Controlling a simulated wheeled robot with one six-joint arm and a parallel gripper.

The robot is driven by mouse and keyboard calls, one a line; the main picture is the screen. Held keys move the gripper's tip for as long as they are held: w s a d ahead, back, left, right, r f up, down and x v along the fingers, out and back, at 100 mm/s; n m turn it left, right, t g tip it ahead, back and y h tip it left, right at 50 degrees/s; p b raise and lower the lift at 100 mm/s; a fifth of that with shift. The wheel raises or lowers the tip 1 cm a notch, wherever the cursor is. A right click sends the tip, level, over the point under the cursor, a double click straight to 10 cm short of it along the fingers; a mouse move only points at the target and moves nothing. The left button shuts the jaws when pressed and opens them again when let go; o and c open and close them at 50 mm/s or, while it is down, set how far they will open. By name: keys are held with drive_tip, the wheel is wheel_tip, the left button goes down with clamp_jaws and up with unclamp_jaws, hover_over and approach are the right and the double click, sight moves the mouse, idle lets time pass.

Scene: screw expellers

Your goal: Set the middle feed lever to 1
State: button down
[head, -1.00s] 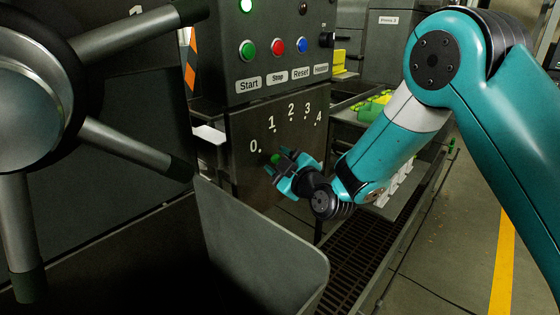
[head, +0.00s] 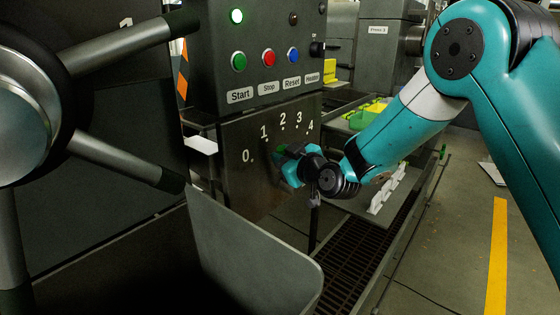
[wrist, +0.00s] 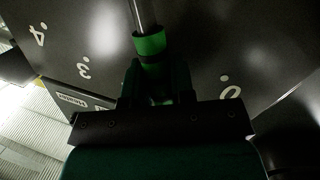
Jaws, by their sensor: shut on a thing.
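The feed lever shows in the wrist view as a metal rod (wrist: 144,14) with a green grip (wrist: 150,43). My gripper (head: 284,158) is shut on this green grip, in front of the dark panel (head: 240,189). In the head view my gripper hides most of the lever. The panel carries an arc of numbers from 0 (head: 246,156) through 1 (head: 264,132) to 4 (head: 310,126). My gripper is below and right of the 1. I cannot tell exactly which number the lever points at.
Above is a control box with a green Start button (head: 238,61), a red Stop button (head: 268,58) and a blue Reset button (head: 293,55). A large spoked wheel (head: 120,160) is at the left. A grey chute (head: 250,255) stands below. Open floor lies at right.

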drive_tip(key=c, duration=1)
unclamp_jaws()
drive_tip(key=shift+o, duration=0.2)
drive_tip(key=b+v, duration=0.7)
drive_tip(key=v, duration=1)
drive_tip(key=shift+s+b, duration=0.25)
drive_tip(key=shift+b, duration=0.05)
drive_tip(key=shift+d, duration=0.1)
